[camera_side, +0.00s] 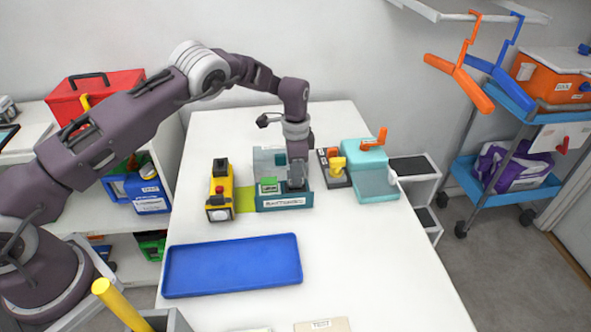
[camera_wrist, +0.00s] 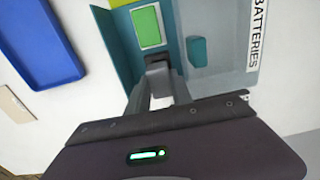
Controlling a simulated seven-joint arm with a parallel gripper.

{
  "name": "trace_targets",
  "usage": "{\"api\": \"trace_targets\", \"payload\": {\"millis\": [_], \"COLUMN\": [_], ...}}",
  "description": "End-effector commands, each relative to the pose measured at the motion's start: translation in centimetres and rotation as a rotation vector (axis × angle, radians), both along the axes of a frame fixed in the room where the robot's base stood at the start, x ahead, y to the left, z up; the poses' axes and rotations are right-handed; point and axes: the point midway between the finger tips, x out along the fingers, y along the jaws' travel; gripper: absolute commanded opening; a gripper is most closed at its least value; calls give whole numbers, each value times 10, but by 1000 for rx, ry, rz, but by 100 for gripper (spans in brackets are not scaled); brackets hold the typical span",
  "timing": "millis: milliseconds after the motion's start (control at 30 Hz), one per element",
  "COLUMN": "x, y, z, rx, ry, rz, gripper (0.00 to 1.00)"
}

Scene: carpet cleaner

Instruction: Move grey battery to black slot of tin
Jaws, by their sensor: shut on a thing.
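The tin is a teal, see-through-walled box labelled BATTERIES (camera_side: 284,203), in the middle of the table. It also shows in the wrist view (camera_wrist: 225,45). My gripper (camera_side: 297,184) reaches down into its right part. In the wrist view my fingers (camera_wrist: 158,84) are closed on a small grey block, the grey battery (camera_wrist: 157,60), inside the tin. The black slot cannot be made out; the fingers and battery cover that area.
A yellow device (camera_side: 220,190) stands left of the tin. A black tray with yellow and orange pieces (camera_side: 336,167) and a teal machine (camera_side: 367,170) stand to the right. An empty blue tray (camera_side: 232,266) lies in front. The table's front right is clear.

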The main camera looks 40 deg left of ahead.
Motion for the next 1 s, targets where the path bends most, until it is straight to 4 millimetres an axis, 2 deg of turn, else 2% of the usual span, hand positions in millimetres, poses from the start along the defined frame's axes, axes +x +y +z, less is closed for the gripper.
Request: {"api": "trace_targets", "payload": {"millis": [733, 767, 800, 867, 1000], "x": [0, 0, 0, 0, 0], "y": [0, 0, 0, 0, 0], "z": [-19, -19, -18, -18, -18], "rx": [0, 0, 0, 0, 0], "ry": [0, 0, 0, 0, 0], "rz": [0, 0, 0, 0, 0], "gripper": [0, 32, 40, 52, 52]}}
